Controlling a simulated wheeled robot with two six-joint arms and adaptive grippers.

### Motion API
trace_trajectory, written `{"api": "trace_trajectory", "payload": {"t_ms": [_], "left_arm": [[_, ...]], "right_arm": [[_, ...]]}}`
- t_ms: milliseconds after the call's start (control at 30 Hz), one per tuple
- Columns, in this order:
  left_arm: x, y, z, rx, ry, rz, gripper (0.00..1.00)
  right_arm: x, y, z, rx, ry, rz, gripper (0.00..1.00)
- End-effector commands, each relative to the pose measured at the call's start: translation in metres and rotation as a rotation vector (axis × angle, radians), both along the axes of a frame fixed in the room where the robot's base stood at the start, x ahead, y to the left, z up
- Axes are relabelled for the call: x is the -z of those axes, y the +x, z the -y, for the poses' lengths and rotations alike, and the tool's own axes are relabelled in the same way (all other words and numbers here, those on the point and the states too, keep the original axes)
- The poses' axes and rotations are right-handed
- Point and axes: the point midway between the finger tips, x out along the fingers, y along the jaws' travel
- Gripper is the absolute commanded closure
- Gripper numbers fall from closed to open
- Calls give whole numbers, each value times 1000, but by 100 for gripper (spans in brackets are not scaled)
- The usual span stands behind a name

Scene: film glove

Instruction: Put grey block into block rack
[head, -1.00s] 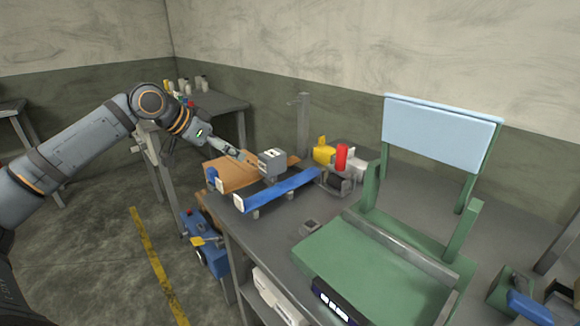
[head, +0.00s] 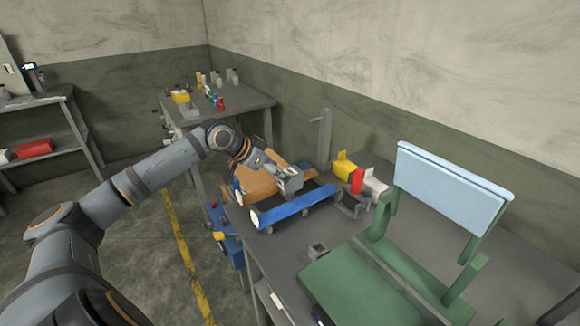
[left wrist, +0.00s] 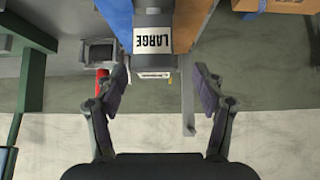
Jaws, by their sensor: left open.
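The grey block (head: 290,181) sits between an orange board and a blue bar on the table. In the left wrist view the block (left wrist: 153,38) carries a white label reading LARGE and lies just beyond my fingertips. My left gripper (head: 272,176) reaches it from the left in the head view. In the left wrist view the gripper (left wrist: 160,78) is open, its fingers spread wide on either side of the block's near end, with nothing held between them. I cannot tell for sure which item is the block rack. My right gripper is not in view.
The orange board (head: 262,182) and blue bar (head: 293,206) flank the block. A yellow, red and white item (head: 358,178) and a grey post (head: 325,137) stand behind. A green fixture with a pale blue panel (head: 452,188) fills the right.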

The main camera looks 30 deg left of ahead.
Motion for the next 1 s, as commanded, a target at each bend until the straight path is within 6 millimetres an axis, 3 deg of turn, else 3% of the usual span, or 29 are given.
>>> {"api": "trace_trajectory", "payload": {"t_ms": [67, 367, 800, 1000], "left_arm": [[-2, 1, 1, 0, -2, 0, 30], [6, 3, 4, -1, -5, 2, 30], [39, 31, 22, -1, -2, 2, 30], [41, 32, 22, -1, 1, 0, 30]], "right_arm": [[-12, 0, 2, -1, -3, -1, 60], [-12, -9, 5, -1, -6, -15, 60], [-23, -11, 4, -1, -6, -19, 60], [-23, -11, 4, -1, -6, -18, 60]]}}
